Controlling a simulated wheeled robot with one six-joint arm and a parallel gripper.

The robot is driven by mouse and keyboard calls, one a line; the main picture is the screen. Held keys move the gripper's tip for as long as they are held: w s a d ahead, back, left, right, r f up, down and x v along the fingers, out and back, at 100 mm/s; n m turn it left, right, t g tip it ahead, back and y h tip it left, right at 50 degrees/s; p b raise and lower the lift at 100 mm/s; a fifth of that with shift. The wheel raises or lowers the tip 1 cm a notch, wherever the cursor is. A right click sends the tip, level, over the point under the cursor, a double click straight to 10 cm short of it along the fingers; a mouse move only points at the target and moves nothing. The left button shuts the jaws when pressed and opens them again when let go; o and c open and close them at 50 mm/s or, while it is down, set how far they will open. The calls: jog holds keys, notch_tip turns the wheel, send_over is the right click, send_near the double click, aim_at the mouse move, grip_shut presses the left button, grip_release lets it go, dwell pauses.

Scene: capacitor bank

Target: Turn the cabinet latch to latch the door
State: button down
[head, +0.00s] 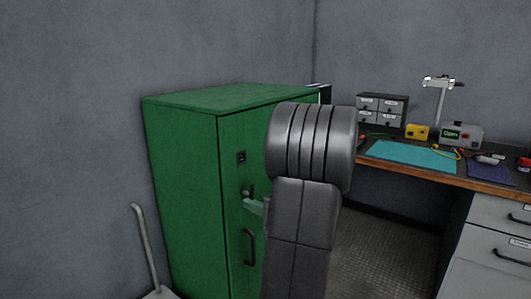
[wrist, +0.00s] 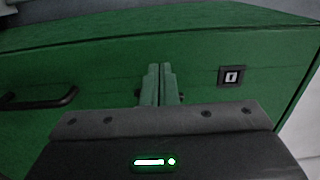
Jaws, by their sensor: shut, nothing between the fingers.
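The green cabinet (head: 180,170) stands against the wall, and its door (head: 232,215) looks flush with the frame. The dark cabinet latch (head: 248,189) is on the door between the lock plate and the pull handle. My gripper (head: 253,205) is at the latch, just below it in the head view; I cannot tell whether they touch. In the wrist view my gripper (wrist: 160,84) has its fingers together with nothing held, pointing at the green door (wrist: 100,65). Small dark bits show beside the fingers; most of the latch is hidden there.
A black pull handle (head: 250,247) sits low on the door and shows at left in the wrist view (wrist: 40,98). A lock plate (head: 241,158) is above the latch. A workbench (head: 440,170) with tools stands at right. A grey-handled object (head: 146,245) stands at left.

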jog(key=shift+x, duration=0.95)
jog(key=shift+w+d+b, duration=0.35)
jog(key=shift+w, duration=0.15)
dwell(0.4)
jog(key=shift+f+b, duration=0.45)
jog(key=shift+b, duration=1.8)
jog(key=v, duration=0.6)
jog(key=shift+s+a+b, duration=0.2)
jog(key=shift+s+b, duration=0.15)
jog(key=shift+b, duration=0.1)
dwell(0.4)
